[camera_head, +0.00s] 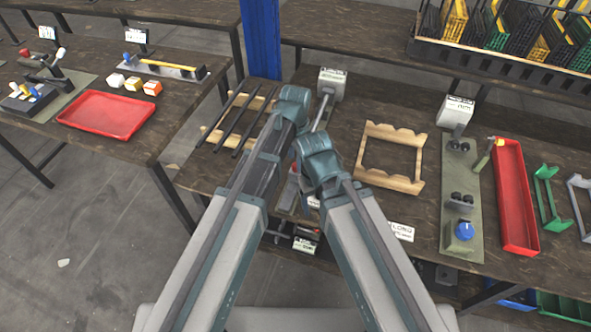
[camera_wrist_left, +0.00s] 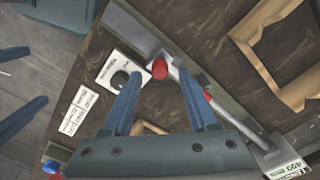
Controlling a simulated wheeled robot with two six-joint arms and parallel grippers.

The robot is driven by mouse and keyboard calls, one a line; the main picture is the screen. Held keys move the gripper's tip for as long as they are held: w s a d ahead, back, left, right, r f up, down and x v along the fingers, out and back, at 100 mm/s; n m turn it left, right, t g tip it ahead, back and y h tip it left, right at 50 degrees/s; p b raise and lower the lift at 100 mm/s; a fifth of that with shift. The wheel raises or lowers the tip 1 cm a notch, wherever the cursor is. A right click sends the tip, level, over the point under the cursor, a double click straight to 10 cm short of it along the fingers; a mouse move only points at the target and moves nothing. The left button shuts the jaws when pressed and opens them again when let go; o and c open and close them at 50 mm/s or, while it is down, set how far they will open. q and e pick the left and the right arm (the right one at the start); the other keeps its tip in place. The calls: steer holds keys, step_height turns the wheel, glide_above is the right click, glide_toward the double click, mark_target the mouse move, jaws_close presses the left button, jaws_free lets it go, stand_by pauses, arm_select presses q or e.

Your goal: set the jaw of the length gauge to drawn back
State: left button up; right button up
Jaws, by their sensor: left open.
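The length gauge lies on the table below my two arms, mostly hidden by them in the head view, where its thin grey rod (camera_head: 320,115) shows. In the left wrist view it runs slantwise as a rail with a rod (camera_wrist_left: 236,119), a red knob (camera_wrist_left: 159,69) and a red mark farther down the rod. My left gripper (camera_wrist_left: 158,76) is open; the knob appears between its fingertips, with no contact visible. I cannot tell the jaw's position. My right wrist (camera_head: 318,160) is beside the left one; its fingertips are hidden in the head view. Blue finger-like parts (camera_wrist_left: 22,118) show at the wrist view's left.
A white block with a black dial (camera_wrist_left: 120,76) sits beside the gauge. A wooden cradle (camera_head: 392,158) stands to its right, and dark bars on a wooden rack (camera_head: 238,120) to its left. A green-based press (camera_head: 460,200) and red tray (camera_head: 515,200) are farther right.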

mark_target(296, 172)
arm_select(q)
step_height(296, 172, down, 2)
steer(key=shift+f+b, duration=0.2)
steer(key=shift+b, duration=0.5)
jaws_close()
stand_by(0.9)
